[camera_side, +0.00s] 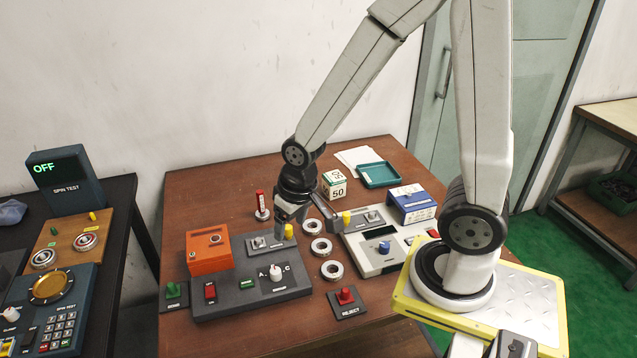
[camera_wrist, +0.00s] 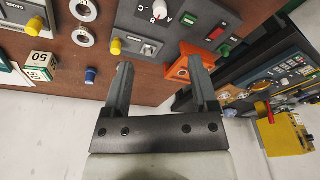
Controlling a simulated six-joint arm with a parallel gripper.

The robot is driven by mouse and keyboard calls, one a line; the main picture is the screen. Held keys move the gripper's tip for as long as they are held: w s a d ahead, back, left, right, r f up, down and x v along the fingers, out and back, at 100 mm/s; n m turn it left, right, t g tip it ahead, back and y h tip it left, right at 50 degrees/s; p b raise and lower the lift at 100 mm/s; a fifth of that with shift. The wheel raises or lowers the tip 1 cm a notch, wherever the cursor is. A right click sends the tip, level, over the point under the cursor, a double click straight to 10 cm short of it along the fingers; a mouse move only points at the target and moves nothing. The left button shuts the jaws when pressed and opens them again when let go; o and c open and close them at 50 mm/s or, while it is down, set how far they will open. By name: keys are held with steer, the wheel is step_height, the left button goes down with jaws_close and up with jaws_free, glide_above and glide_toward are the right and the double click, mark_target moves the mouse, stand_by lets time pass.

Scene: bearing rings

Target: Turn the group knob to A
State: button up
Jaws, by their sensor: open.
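The group knob (camera_side: 276,272) is a small white knob on a dark grey panel (camera_side: 235,306). My gripper (camera_side: 291,216) is above the back part of the panel, behind and apart from the knob. In the wrist view my gripper (camera_wrist: 160,75) has its two fingers wide apart with nothing between them.
An orange box (camera_side: 209,250) stands left of the gripper. A yellow knob (camera_side: 289,231) is close below it. Several bearing rings (camera_side: 321,246) lie to the right. A red reject knob (camera_side: 345,296) is at the front right. A red-capped post (camera_side: 261,205) stands behind left.

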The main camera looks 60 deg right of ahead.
mark_target(275, 271)
steer(key=w+f+m, duration=0.1)
steer(key=f+m, duration=0.1)
steer(key=f, duration=0.1)
steer(key=w+f+m+g, duration=0.1)
steer(key=w+f+m, duration=0.1)
steer(key=m, duration=0.1)
steer(key=w+f+m, duration=0.2)
steer(key=f, duration=0.1)
steer(key=shift+d+f+m+g, duration=0.3)
steer(key=shift+d+m, duration=0.05)
steer(key=shift+m, duration=0.05)
steer(key=shift+w+f+m, duration=0.15)
steer(key=shift+f+m, duration=0.35)
steer(key=shift+f, duration=0.15)
steer(key=shift+f, duration=0.15)
steer(key=shift+w+f, duration=0.1)
steer(key=shift+f, duration=3.65)
jaws_close()
